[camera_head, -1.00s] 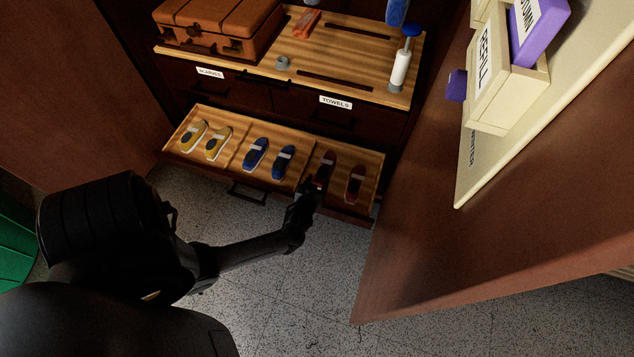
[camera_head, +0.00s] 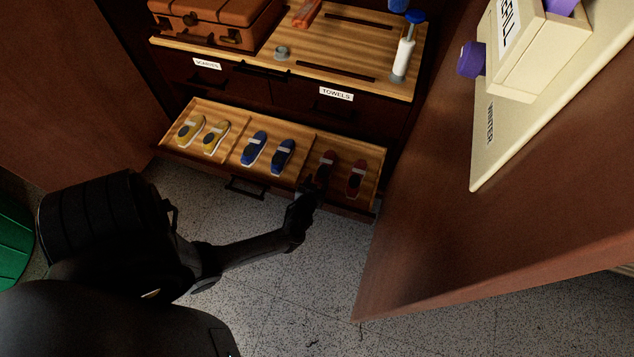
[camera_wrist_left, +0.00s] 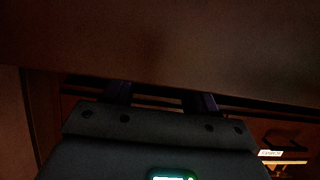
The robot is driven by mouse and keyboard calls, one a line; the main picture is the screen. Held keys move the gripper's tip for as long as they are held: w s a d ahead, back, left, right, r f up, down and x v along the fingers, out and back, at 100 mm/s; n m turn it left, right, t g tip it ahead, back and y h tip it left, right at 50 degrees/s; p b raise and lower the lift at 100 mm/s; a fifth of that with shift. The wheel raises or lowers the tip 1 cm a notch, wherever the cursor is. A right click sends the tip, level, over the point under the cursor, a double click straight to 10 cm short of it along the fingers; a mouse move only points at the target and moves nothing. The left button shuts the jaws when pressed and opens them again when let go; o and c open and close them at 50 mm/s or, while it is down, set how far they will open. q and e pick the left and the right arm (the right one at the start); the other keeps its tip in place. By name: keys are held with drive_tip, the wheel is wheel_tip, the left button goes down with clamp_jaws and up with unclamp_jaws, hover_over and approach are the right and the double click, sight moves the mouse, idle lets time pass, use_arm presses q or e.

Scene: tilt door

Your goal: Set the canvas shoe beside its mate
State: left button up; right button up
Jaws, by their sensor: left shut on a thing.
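The two red canvas shoes lie in the right compartment of the open drawer (camera_head: 197,109). The left red shoe (camera_head: 326,164) is at my left gripper (camera_head: 316,189), which hides its near end. Its mate, the right red shoe (camera_head: 356,178), lies just to its right with a small gap. My left gripper appears shut on the left red shoe; the fingertips are dark and partly hidden. In the left wrist view my left gripper (camera_wrist_left: 162,97) has its two fingers apart under a brown surface, and no shoe can be made out there. My right gripper is not in view.
Yellow shoes (camera_head: 190,130) and blue shoes (camera_head: 254,147) fill the other compartments. Above are closed drawers and a top with a brown suitcase (camera_head: 215,22) and a pump bottle (camera_head: 402,58). A large brown door panel (camera_head: 480,220) stands close on the right. Speckled floor is free in front.

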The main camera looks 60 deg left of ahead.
use_arm(q)
drive_tip(key=shift+f, duration=0.25)
drive_tip(key=o, duration=1.4)
drive_tip(key=shift+o, duration=0.2)
drive_tip(key=shift+s+d+r, duration=0.2)
drive_tip(key=shift+s+r, duration=0.05)
drive_tip(key=p+v, duration=0.5)
drive_tip(key=v, duration=0.5)
drive_tip(key=shift+p, duration=0.3)
drive_tip(key=shift+s+f, duration=0.1)
